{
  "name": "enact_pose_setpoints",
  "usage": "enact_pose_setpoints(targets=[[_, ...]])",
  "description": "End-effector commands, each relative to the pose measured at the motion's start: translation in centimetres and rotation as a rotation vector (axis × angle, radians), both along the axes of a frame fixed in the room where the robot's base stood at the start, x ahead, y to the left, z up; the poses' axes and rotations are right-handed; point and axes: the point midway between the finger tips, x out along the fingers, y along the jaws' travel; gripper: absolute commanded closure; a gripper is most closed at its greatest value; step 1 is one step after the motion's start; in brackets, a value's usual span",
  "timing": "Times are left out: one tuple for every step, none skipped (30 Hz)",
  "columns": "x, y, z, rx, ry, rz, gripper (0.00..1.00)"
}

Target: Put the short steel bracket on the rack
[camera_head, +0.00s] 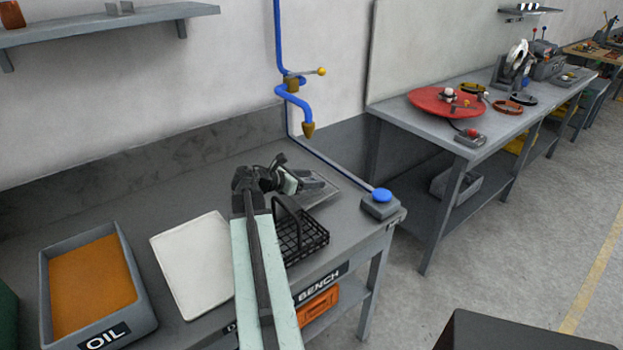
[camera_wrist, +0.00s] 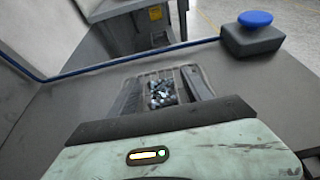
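My gripper (camera_head: 304,184) is over the right part of the bench, above or at a flat grey tray (camera_head: 322,199); I cannot tell if it touches. In the wrist view, two dark finger-like parts stand either side of a small speckled, shiny metal shape (camera_wrist: 162,90). A grid-like surface shows around that shape. I cannot tell whether the shape is the short steel bracket, nor whether it is gripped or lies beyond the fingers. A black wire basket (camera_head: 312,240) with a tall handle stands beside my arm, nearer the bench's front edge. I cannot identify the rack for sure.
A grey box with a blue button (camera_head: 380,204) stands at the bench's right corner; it also shows in the wrist view (camera_wrist: 253,38). A white tray (camera_head: 193,260) and an oil tray (camera_head: 48,290) lie left of my arm. A blue pipe (camera_head: 290,103) hangs behind.

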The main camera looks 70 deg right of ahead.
Motion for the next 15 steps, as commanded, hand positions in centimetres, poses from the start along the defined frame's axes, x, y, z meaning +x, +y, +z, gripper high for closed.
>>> enact_pose_setpoints(targets=[[0.0, 0.0, 0.0, 0.000, 0.000, 0.000, 0.42], [0.0, 0.0, 0.0, 0.000, 0.000, 0.000, 0.42], [0.0, 0.0, 0.0, 0.000, 0.000, 0.000, 0.42], [0.0, 0.0, 0.0, 0.000, 0.000, 0.000, 0.42], [0.0, 0.0, 0.1, 0.000, 0.000, 0.000, 0.42], [0.0, 0.0, 0.3, 0.000, 0.000, 0.000, 0.42], [0.0, 0.0, 0.6, 0.000, 0.000, 0.000, 0.42], [0.2, 0.3, 0.7, 0.000, 0.000, 0.002, 0.42], [0.6, 0.8, 1.0, 0.000, 0.000, 0.003, 0.42], [0.8, 1.3, 1.3, 0.000, -0.001, 0.004, 0.42], [1.1, 1.8, 1.6, 0.000, 0.000, 0.003, 0.42], [1.7, 2.6, 2.1, 0.000, 0.000, 0.004, 0.42], [2.0, 3.2, 2.4, 0.000, 0.001, 0.006, 0.42], [2.4, 3.9, 2.7, 0.000, 0.002, 0.005, 0.42], [3.0, 4.7, 3.1, -0.001, 0.000, 0.005, 0.42]])
